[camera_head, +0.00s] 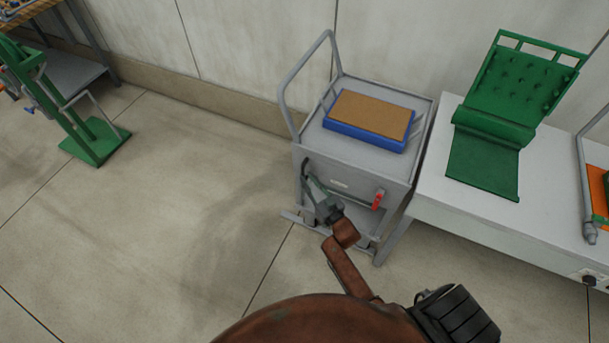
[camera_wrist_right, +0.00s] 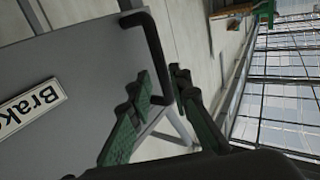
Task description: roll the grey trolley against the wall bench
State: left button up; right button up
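The grey trolley (camera_head: 385,162) stands by the wall, with a tall tube handle on its left and a blue tray (camera_head: 365,137) with a brown top on it. Its right side is close beside the white wall bench (camera_head: 432,190); I cannot tell whether they touch. A red lever (camera_head: 378,200) is on its front panel. My right gripper (camera_head: 316,188) is at the left of that panel. My left gripper is not in view.
A green padded piece (camera_head: 484,165) lies on the bench, and an orange item (camera_head: 597,190) is at its right. A green stand (camera_head: 95,143) is at the far left. The floor left of the trolley is clear.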

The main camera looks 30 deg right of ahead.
jog(key=s, duration=0.8)
jog(key=shift+s+d, duration=0.2)
jog(key=shift+s, duration=0.05)
